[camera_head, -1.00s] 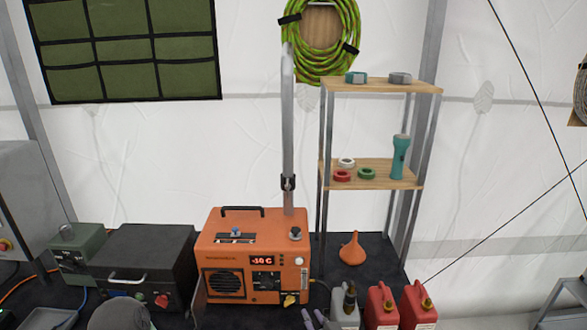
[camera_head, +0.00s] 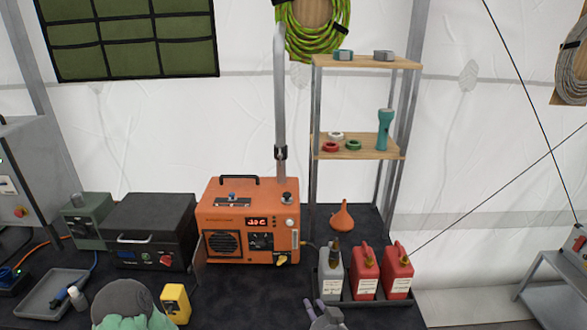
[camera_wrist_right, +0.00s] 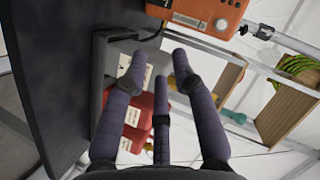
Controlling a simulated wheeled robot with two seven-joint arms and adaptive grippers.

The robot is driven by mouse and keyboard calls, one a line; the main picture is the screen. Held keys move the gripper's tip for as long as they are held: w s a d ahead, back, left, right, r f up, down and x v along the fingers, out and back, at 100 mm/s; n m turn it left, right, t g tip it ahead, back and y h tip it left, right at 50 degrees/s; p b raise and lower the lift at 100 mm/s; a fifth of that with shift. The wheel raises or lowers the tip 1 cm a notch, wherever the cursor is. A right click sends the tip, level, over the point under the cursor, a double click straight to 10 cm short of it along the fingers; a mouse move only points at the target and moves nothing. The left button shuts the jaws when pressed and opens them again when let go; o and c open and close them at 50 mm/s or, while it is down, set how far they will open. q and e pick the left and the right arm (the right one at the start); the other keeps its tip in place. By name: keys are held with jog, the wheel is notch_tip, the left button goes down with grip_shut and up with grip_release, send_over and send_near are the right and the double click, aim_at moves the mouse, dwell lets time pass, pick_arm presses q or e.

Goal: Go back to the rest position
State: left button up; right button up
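My right gripper (camera_head: 318,308) shows at the bottom edge of the head view, in front of the tray of cans. Only its purple finger parts and a bit of grey body are visible there. In the right wrist view its purple fingers (camera_wrist_right: 160,75) are spread apart with nothing held between them. Red cans (camera_wrist_right: 140,118) show behind the fingers, apart from them. My left gripper is not in view.
A dark table holds an orange heater (camera_head: 250,235), a black case (camera_head: 150,225), a grey can (camera_head: 330,275), red cans (camera_head: 397,272) and a yellow device (camera_head: 175,303). A wooden shelf (camera_head: 350,145) stands behind. A grey rounded thing (camera_head: 122,298) is at front left.

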jog(key=s+d+f+g, duration=0.2)
jog(key=s+f, duration=0.1)
jog(key=f, duration=0.4)
jog(key=s+d+f+n+g+h, duration=0.1)
jog(key=s+d+f+g, duration=0.15)
jog(key=f, duration=0.35)
jog(key=s+d+f+g, duration=0.1)
jog(key=s+f+g, duration=0.15)
jog(key=f, duration=0.45)
jog(key=s+f+n+g+y, duration=0.1)
jog(key=s+f+g, duration=0.2)
jog(key=s+f, duration=0.4)
jog(key=s+f+g, duration=0.3)
jog(key=s+f, duration=0.2)
jog(key=s, duration=0.4)
notch_tip(320, 180, down, 8)
jog(key=w+a+n+b, duration=0.1)
jog(key=b, duration=0.8)
jog(key=shift+n+b, duration=0.3)
jog(key=shift+b, duration=0.1)
